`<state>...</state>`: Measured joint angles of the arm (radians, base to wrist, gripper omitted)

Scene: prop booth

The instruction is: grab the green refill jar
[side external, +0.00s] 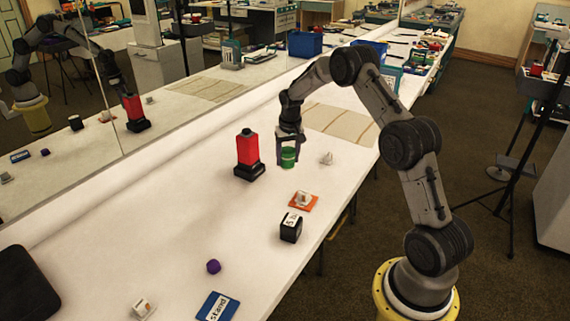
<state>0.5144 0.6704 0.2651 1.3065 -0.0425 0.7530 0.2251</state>
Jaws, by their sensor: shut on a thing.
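The green refill jar (288,158) is a small green cylinder near the middle of the side external view. My gripper (289,150) points down and is shut on the jar, with a finger on each side of it. The jar appears to be held a little above the white table (180,237), though its exact height is hard to judge. The gripper fingers cover part of its upper sides.
A red block on a black base (248,152) stands close to the jar's left. An orange mat (303,203), black box (291,228), purple ball (213,267) and blue sign (217,308) lie nearer. A mirror backs the table.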

